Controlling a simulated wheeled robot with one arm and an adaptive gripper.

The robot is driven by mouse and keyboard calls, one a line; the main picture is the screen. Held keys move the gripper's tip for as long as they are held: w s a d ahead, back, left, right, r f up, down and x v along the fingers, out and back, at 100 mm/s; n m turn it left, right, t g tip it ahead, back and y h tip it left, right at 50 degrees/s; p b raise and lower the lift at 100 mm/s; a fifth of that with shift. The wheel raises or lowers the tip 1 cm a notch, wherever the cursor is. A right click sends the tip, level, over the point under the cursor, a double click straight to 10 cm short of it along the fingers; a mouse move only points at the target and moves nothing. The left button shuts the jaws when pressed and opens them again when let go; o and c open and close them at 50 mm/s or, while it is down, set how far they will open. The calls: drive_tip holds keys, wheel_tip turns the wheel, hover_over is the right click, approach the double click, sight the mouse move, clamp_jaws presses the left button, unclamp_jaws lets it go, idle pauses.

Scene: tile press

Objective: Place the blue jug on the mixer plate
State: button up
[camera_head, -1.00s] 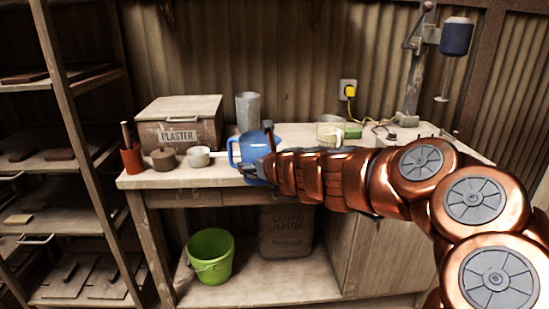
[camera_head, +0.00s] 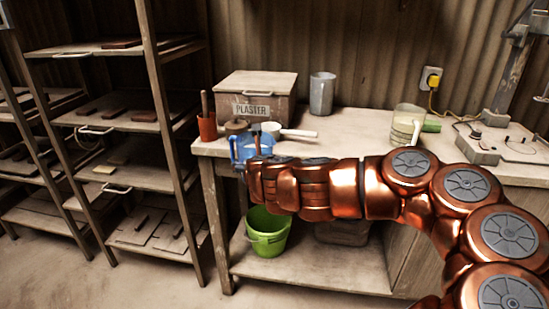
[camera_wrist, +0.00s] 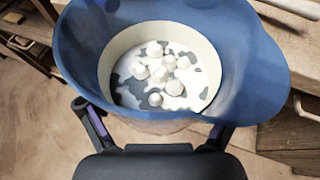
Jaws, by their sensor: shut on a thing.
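The blue jug (camera_head: 240,147) is in front of the bench's left front edge, partly hidden by my arm. In the wrist view the jug (camera_wrist: 252,62) is seen from above, with a pale inner ring, white lumps and grey-white patches inside. My gripper (camera_wrist: 155,132) is shut on it, one finger at each side of its near wall. Floor and the bench front show around it, so it is held clear of the bench top. The mixer plate (camera_head: 518,143) appears to be the pale flat base at the bench's right end, below the mixer stand (camera_head: 512,72).
On the bench (camera_head: 360,130) stand a plaster box (camera_head: 255,95), a grey cylinder (camera_head: 322,94), a clear jug (camera_head: 408,122) and a white-handled pan (camera_head: 285,131). A green bucket (camera_head: 268,232) is on the lower shelf. A rack (camera_head: 150,90) stands left. The bench middle is clear.

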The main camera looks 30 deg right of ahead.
drive_tip(key=w+a+f, duration=0.2)
drive_tip(key=w+a, duration=0.1)
drive_tip(key=a, duration=0.6)
drive_tip(key=shift+w+f, duration=0.15)
drive_tip(key=shift+w, duration=0.15)
drive_tip(key=shift+a, duration=0.15)
